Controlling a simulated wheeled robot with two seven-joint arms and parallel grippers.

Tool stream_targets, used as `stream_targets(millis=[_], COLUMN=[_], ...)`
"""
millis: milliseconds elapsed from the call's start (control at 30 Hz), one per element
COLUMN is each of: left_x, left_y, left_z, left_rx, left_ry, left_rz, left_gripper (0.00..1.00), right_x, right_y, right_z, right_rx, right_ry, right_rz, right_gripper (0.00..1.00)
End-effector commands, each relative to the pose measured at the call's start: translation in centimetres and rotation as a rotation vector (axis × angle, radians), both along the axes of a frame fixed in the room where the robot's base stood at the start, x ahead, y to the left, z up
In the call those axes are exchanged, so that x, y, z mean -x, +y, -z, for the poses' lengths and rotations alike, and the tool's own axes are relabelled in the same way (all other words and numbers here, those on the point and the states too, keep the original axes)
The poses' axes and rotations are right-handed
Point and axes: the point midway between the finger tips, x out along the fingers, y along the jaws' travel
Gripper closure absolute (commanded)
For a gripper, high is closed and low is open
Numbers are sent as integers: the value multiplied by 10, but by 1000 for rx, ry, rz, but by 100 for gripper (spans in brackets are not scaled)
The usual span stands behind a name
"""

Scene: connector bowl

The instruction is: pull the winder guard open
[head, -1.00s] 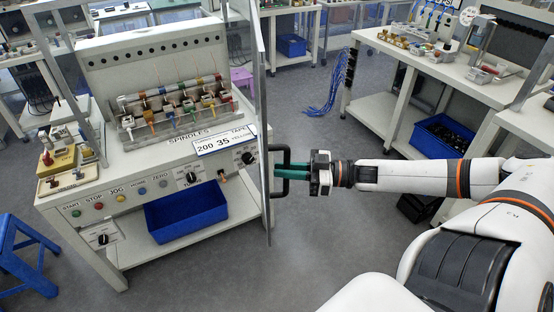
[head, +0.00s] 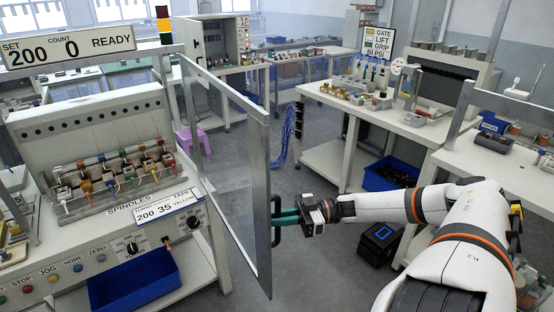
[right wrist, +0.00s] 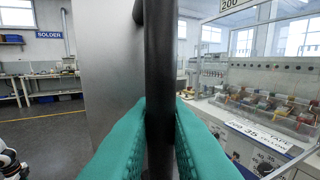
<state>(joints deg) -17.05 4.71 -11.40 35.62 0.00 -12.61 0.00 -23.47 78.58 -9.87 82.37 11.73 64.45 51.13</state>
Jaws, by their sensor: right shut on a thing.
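The winder guard (head: 262,165) is a clear panel in a grey metal frame, swung out at an angle from the right side of the winder (head: 95,115). Its black handle (head: 277,222) sits low on the outer edge. My right gripper (head: 290,216) has its green fingers shut on the handle. In the right wrist view the black handle bar (right wrist: 160,90) stands upright between the two green fingertips (right wrist: 160,135). The winder's row of spindles shows uncovered behind the guard. My left gripper is not in view.
A blue bin (head: 133,285) sits under the winder's control panel. A white workbench (head: 345,103) with parts stands at the back right, with a blue bin (head: 390,175) below it. A black box (head: 381,243) is on the floor near my right arm. Grey floor is clear around the guard.

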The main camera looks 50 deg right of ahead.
Motion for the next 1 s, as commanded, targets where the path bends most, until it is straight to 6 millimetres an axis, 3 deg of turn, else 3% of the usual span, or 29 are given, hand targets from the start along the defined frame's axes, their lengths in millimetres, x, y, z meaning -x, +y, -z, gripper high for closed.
stream_targets(millis=[133, 167, 267, 667, 1000], left_x=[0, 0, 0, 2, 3], left_y=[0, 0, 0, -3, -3], left_z=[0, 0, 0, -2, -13], left_rx=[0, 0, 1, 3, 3], left_ry=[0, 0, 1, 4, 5], left_rz=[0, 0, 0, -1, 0], left_gripper=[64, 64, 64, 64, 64], right_x=[0, 0, 0, 6, 48], right_y=[0, 0, 0, -7, -61], right_z=[1, 1, 1, 0, 0], right_rx=[3, 3, 2, 4, 6], right_ry=[3, 3, 2, 3, 6], right_rz=[0, 0, 0, 0, 3], right_gripper=[100, 82, 67, 67, 67])
